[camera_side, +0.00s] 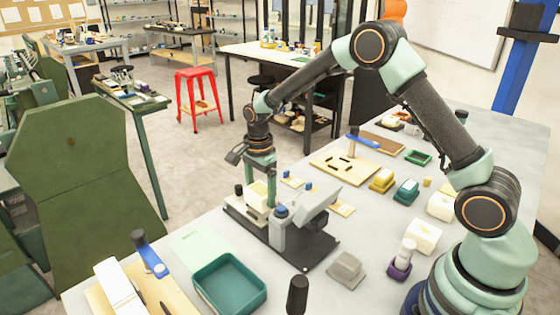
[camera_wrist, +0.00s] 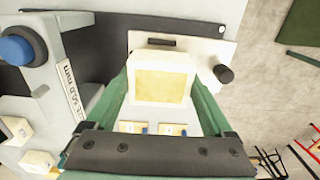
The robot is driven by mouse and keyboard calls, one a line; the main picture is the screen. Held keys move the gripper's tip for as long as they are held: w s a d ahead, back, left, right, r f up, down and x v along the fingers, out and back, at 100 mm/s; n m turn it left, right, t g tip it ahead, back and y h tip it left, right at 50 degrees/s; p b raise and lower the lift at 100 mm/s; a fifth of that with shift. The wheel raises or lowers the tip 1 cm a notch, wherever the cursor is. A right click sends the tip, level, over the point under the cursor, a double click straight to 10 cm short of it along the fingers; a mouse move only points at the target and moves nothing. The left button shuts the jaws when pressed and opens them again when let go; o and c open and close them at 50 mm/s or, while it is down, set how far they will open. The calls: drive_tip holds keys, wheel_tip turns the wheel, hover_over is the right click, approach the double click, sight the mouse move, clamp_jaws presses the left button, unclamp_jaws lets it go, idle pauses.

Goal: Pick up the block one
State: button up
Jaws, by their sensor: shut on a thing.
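A cream foam block (camera_side: 257,194) is between the green fingers of my gripper (camera_side: 261,188). In the wrist view the block (camera_wrist: 160,76) shows a pale yellow face, with one finger of my gripper (camera_wrist: 160,92) along each side. The gripper is shut on it, pointing down. The block is at the pale plate (camera_wrist: 196,47) of a grey and black fixture (camera_side: 290,235). I cannot tell whether it rests on the plate or is slightly above. No label reading "one" is visible on it.
The fixture's grey body with blue knob (camera_wrist: 17,48) stands close beside the gripper. A dark peg (camera_wrist: 223,73) rises from the plate. Two white blocks (camera_side: 424,237) (camera_side: 441,206), a purple-based piece (camera_side: 400,268), and a green tray (camera_side: 230,284) lie on the table.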

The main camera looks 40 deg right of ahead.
sight(260, 189)
wheel_tip(260, 189, up, 17)
drive_tip(key=d+f, duration=0.4)
drive_tip(key=d, duration=0.7)
drive_tip(key=s+d+f, duration=0.1)
drive_tip(key=d+f, duration=0.4)
drive_tip(key=d, duration=0.7)
drive_tip(key=d+f, duration=0.4)
drive_tip(key=d, duration=0.7)
drive_tip(key=shift+f, duration=3)
drive_tip(key=shift+f, duration=0.45)
